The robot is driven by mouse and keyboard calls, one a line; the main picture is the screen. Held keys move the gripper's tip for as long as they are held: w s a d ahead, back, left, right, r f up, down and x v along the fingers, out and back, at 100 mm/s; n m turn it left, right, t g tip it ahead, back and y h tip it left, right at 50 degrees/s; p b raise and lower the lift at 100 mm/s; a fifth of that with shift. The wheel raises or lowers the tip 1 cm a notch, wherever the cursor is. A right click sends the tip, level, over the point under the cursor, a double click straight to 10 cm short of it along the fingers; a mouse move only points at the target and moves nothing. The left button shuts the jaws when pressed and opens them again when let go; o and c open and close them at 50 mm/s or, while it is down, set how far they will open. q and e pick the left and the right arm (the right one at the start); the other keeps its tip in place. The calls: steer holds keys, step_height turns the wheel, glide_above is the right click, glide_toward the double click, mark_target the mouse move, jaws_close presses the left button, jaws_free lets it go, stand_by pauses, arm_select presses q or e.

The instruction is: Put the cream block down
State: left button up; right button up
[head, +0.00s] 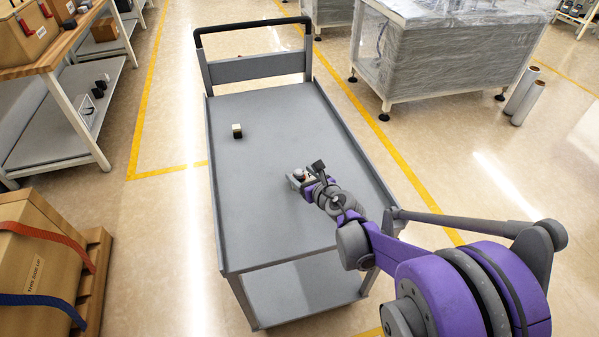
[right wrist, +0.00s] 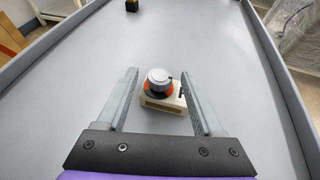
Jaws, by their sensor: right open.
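A cream block (right wrist: 160,102) with an orange ring and a round grey knob on top sits on the grey cart top. My right gripper (right wrist: 159,88) is open, with one finger on each side of the block in the right wrist view. A gap shows at the left finger; the block's right side is close to the right finger, and I cannot tell if they touch. In the head view my right gripper (head: 303,178) is low over the cart's middle right and partly hides the block. My left gripper is not in view.
The cart top (head: 265,215) has raised side edges and a black handle (head: 253,24) at the far end. A small cream and black block (head: 237,131) stands farther back on the left; it also shows in the right wrist view (right wrist: 132,6). The rest of the cart top is clear.

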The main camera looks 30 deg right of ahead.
steer(key=s+r+m+h+p, duration=0.1)
steer(key=s+r+m+h, duration=0.2)
steer(key=s+r+m, duration=0.55)
steer(key=s+r+m+h+p, duration=0.1)
steer(key=s+m+h, duration=0.35)
steer(key=m, duration=0.85)
steer(key=s+a+f+m+g+y, duration=0.4)
steer(key=s+a+f+m, duration=0.1)
steer(key=s+a+m, duration=0.2)
steer(key=s+a+f+m+g+y, duration=0.4)
steer(key=s+a+f+m+g, duration=0.1)
steer(key=s, duration=0.4)
steer(key=shift+s+a+f+m, duration=0.25)
steer(key=shift+a+f+m, duration=0.35)
steer(key=shift+a+m, duration=0.35)
steer(key=shift+d, duration=0.1)
